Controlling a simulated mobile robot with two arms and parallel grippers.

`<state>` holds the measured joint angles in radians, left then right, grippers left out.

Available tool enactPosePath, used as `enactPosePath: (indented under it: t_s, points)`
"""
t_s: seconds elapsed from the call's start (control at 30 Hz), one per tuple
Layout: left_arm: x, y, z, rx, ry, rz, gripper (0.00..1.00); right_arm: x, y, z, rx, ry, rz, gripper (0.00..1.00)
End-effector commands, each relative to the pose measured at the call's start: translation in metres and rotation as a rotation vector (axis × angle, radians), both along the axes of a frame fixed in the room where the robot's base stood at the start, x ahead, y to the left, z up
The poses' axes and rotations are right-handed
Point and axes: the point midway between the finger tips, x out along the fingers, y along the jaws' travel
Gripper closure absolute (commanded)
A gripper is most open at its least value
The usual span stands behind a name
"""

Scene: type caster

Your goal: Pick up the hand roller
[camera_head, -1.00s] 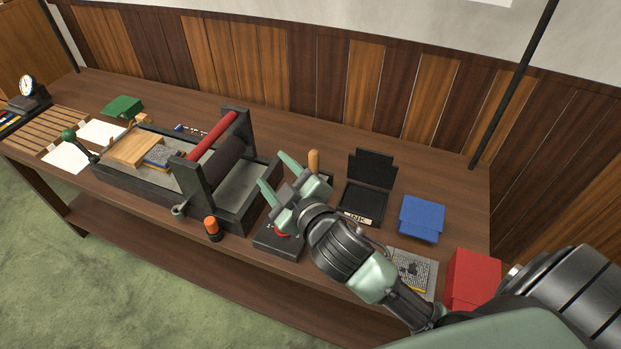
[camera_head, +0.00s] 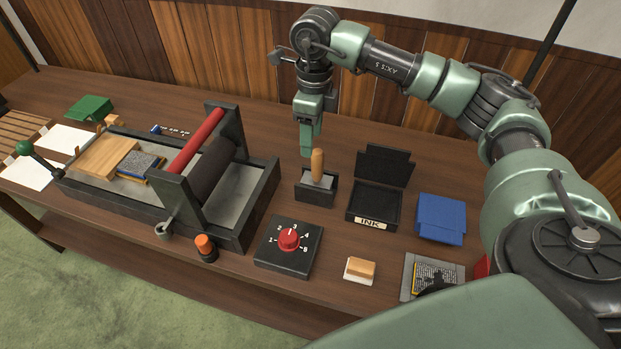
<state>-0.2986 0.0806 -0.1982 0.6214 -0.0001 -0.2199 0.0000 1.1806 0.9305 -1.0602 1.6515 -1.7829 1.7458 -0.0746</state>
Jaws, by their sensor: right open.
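The hand roller (camera_head: 317,165) stands upright in a small dark holder (camera_head: 315,194) on the table, its wooden handle pointing up. The holder hides its lower part. My right gripper (camera_head: 306,145) points down just above and slightly left of the handle top. Its green fingers are seen nearly edge-on and overlap in the picture. Nothing shows between them, and the handle seems free of them. My left gripper is not in view.
The press (camera_head: 190,205) with a red roller bar stands to the left. The open ink box (camera_head: 373,203) is close on the right, with a blue box (camera_head: 441,218) beyond. A dial box (camera_head: 289,247) and a wooden block (camera_head: 360,268) lie in front.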

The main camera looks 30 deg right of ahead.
Motion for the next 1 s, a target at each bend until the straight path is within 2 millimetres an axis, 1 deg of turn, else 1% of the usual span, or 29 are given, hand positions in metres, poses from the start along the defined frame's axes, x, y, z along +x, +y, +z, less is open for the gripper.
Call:
enactPosePath:
  t_s: [0.03,0.1,0.2,0.27,0.47,0.57,0.67,0.7,0.8,0.9,1.0]
  points:
    - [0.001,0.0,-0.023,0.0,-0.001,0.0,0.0,-0.001,-0.011,-0.02,-0.035,0.011,-0.012,0.47]
    - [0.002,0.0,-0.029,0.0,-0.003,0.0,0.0,-0.002,-0.012,-0.026,-0.039,0.013,-0.011,0.47]
    - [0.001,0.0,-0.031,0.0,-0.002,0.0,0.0,-0.002,-0.011,-0.031,-0.036,0.013,-0.011,0.47]
    - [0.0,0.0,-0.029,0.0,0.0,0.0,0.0,-0.003,-0.011,-0.035,-0.036,0.015,-0.011,0.47]
    - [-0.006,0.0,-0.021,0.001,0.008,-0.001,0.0,-0.003,-0.012,-0.054,-0.035,0.016,-0.01,0.47]
    - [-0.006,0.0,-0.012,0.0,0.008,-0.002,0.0,-0.003,-0.013,-0.065,-0.034,0.017,-0.01,0.47]
    - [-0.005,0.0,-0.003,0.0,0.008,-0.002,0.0,-0.003,-0.016,-0.081,-0.034,0.018,-0.01,0.47]
    - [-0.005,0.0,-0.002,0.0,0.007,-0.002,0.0,-0.003,-0.016,-0.088,-0.033,0.017,-0.009,0.47]
    - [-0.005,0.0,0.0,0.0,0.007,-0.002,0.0,-0.002,-0.015,-0.1,-0.033,0.015,-0.009,0.47]
    - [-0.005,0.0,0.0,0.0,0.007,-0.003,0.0,-0.002,-0.015,-0.106,-0.033,0.014,-0.008,0.47]
    - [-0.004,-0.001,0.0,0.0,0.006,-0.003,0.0,-0.002,-0.015,-0.107,-0.032,0.012,-0.008,0.47]
